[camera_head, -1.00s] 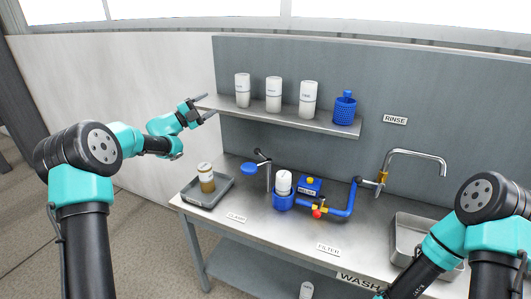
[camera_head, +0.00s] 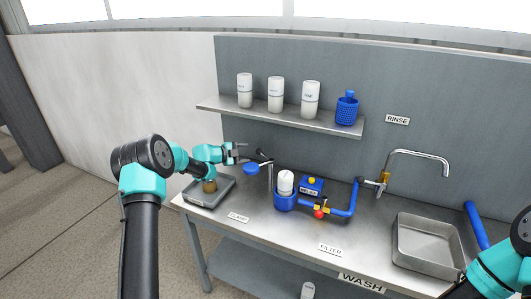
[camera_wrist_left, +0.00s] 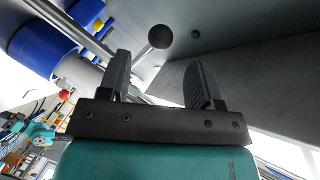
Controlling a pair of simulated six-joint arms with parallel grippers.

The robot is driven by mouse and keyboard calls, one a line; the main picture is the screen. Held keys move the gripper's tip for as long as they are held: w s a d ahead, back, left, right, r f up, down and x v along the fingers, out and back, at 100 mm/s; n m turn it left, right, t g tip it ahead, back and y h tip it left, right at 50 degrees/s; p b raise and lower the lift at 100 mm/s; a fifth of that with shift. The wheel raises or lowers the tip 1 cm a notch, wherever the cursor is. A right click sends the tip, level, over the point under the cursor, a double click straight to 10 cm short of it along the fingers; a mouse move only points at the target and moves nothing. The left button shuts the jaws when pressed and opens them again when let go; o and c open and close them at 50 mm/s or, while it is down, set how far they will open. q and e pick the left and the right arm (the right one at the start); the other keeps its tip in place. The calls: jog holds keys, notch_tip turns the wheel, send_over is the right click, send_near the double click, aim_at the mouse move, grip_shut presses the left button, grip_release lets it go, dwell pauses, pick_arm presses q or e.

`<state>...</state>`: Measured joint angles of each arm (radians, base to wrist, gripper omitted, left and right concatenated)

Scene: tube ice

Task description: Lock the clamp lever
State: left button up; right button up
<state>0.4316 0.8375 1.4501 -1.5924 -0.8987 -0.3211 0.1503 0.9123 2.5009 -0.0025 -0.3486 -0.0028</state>
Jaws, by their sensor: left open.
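The clamp stands on the bench behind the CLAMP label, with a thin metal post (camera_head: 270,178), a blue disc (camera_head: 251,168) and a dark lever ending in a round knob (camera_head: 259,151). The knob also shows in the left wrist view (camera_wrist_left: 160,37), beyond the fingertips and between them in the picture. My left gripper (camera_head: 242,152) is open and empty, just left of the knob in the head view; its two dark fingers stand apart in the wrist view (camera_wrist_left: 162,70). I see no contact with the lever. My right gripper is out of view.
A grey tray (camera_head: 191,199) with a brown-filled jar (camera_head: 209,187) lies below my left arm. A white jar (camera_head: 285,182) sits in a blue holder (camera_head: 285,202) right of the post. A shelf (camera_head: 285,118) with white bottles runs above. The sink (camera_head: 428,245) is at right.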

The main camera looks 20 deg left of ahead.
aim_at(259, 151)
pick_arm(q)
jog(key=shift+x, duration=3.7)
jog(key=shift+r, duration=0.1)
grip_shut()
